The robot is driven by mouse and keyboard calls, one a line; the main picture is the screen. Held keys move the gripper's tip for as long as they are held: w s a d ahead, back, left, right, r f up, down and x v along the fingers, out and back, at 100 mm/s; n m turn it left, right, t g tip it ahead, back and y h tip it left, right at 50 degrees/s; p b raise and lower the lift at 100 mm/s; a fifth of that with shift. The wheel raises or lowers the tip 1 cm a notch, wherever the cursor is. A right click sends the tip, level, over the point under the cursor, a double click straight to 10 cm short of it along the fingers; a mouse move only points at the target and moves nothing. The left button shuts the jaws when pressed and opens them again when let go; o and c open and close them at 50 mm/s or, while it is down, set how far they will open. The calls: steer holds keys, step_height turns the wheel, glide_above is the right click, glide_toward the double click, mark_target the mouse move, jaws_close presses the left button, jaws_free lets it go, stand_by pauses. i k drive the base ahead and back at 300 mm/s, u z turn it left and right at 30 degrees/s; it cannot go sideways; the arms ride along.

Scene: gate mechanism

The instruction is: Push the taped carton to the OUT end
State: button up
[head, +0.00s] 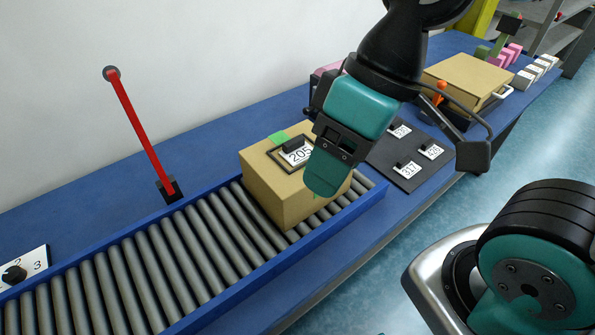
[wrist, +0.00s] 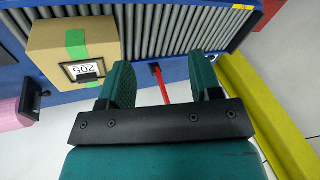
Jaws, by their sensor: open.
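The taped carton (head: 270,190) is a tan box with green tape and a framed label reading 205. It sits upright on the roller conveyor (head: 120,278), near the conveyor's right end in the head view. My gripper (head: 326,186) hangs at the carton's right side and hides part of it. In the wrist view my gripper (wrist: 162,80) is open and empty, with the carton (wrist: 75,40) beyond and left of its fingers. I cannot tell whether a finger touches the carton. No OUT marking is readable.
A red lever (head: 138,125) stands behind the conveyor, tilted left. A numbered dial (head: 14,273) is at the far left. A dark board with numbered tags (head: 410,165) and another carton (head: 467,78) lie to the right. The rollers left of the taped carton are clear.

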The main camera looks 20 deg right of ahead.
mark_target(280, 188)
steer(key=u, duration=3.4)
steer(key=k, duration=2.55)
steer(key=z, duration=2.25)
